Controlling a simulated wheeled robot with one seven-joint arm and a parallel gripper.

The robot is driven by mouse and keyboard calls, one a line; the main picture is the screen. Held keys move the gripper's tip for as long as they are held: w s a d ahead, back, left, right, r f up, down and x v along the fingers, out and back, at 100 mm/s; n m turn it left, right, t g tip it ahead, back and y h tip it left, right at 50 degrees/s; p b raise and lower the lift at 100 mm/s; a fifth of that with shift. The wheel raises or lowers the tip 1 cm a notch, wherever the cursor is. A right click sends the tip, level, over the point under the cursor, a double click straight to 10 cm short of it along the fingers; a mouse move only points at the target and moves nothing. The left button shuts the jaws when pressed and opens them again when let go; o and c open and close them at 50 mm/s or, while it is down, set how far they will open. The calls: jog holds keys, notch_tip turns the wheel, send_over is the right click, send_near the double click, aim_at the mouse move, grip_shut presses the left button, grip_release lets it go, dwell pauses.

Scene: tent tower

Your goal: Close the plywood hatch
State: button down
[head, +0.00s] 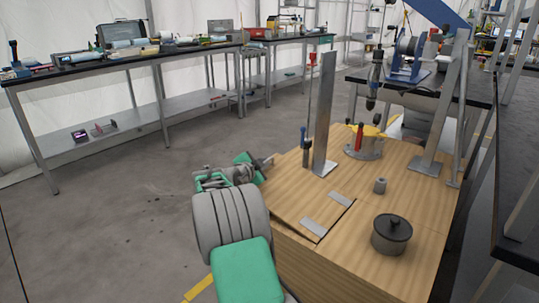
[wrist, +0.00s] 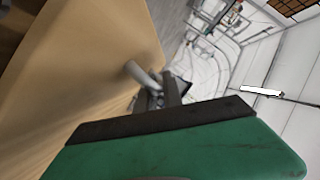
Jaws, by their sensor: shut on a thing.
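The plywood hatch (head: 298,207) is a pale wooden panel in the top of a wooden box. It lies nearly flat, with two metal hinge plates (head: 314,228) along its right side and dark gaps at its edges. Whether it is fully level with the top I cannot tell. My gripper (head: 264,163) is at the box's left edge, beyond the hatch. In the wrist view, my gripper (wrist: 160,98) is shut on a grey rod-like handle (wrist: 143,75) beside the plywood surface (wrist: 90,70).
The floor (head: 110,220) at left is open.

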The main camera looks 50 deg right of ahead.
jog(key=shift+n+g, duration=0.4)
jog(key=shift+n, duration=0.2)
jog(key=f, duration=0.4)
jog(key=shift+w+f+b, duration=0.35)
jog(key=shift+w+b, duration=0.05)
jog(key=shift+f, duration=0.4)
jog(key=shift+f, duration=0.1)
jog(key=c, duration=1.8)
grip_release()
jog(key=shift+d+f, duration=0.1)
jog(key=shift+o, duration=0.2)
jog(key=v, duration=0.2)
jog(key=p+v, duration=0.1)
jog(key=v, duration=0.4)
jog(key=shift+w+r+p, duration=0.1)
jog(key=shift+r+p, duration=0.2)
jog(key=shift+p, duration=0.1)
jog(key=shift+a, duration=0.35)
